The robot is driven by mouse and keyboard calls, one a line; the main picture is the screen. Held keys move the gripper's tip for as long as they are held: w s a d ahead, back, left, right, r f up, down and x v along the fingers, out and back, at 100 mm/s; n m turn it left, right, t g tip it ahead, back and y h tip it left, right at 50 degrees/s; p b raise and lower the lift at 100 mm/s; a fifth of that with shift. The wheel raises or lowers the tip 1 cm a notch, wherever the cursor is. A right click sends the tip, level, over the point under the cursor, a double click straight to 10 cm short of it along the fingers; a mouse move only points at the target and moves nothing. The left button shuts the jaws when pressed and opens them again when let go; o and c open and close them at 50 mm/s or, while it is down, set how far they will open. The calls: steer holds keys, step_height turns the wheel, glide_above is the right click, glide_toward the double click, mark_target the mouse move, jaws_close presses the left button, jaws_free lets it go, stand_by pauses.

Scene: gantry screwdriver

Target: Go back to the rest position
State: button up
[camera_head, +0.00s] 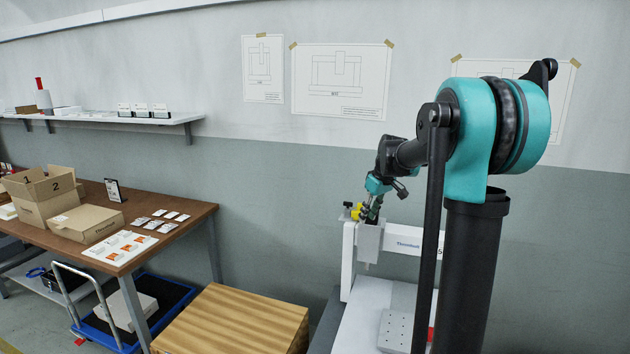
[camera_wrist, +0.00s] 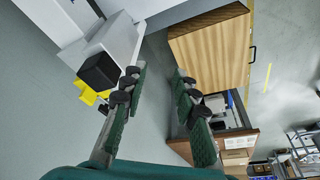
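My gripper (camera_wrist: 157,88) is open in the wrist view, with a clear gap between its two dark green fingers and nothing held. In the head view my gripper (camera_head: 373,204) is at the top of the white gantry screwdriver (camera_head: 349,262), close to its grey head (camera_head: 368,243). I cannot tell there whether they touch. In the wrist view the gantry (camera_wrist: 120,38) is left of the fingers, with a black block (camera_wrist: 98,71) and a yellow part (camera_wrist: 84,91) beside the left finger. My arm hides part of the gantry's crossbar.
A wooden crate (camera_head: 236,322) stands left of the gantry. A brown table (camera_head: 190,222) carries open and closed cardboard boxes and small cards. A blue cart (camera_head: 168,306) is below it. A wall shelf (camera_head: 95,120) is at the left.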

steer(key=s+f+m, duration=0.2)
steer(key=s+f, duration=0.3)
steer(key=s, duration=0.6)
steer(key=s+d+f+m+t+h, duration=0.1)
steer(key=s+f+m, duration=0.1)
steer(key=s+f, duration=0.4)
steer(key=s+f+m+h, duration=0.1)
steer(key=s+f+m, duration=0.2)
steer(key=s, duration=1.3)
step_height(320, 180, down, 3)
steer(key=shift+d+r, duration=0.15)
steer(key=shift+r, duration=0.05)
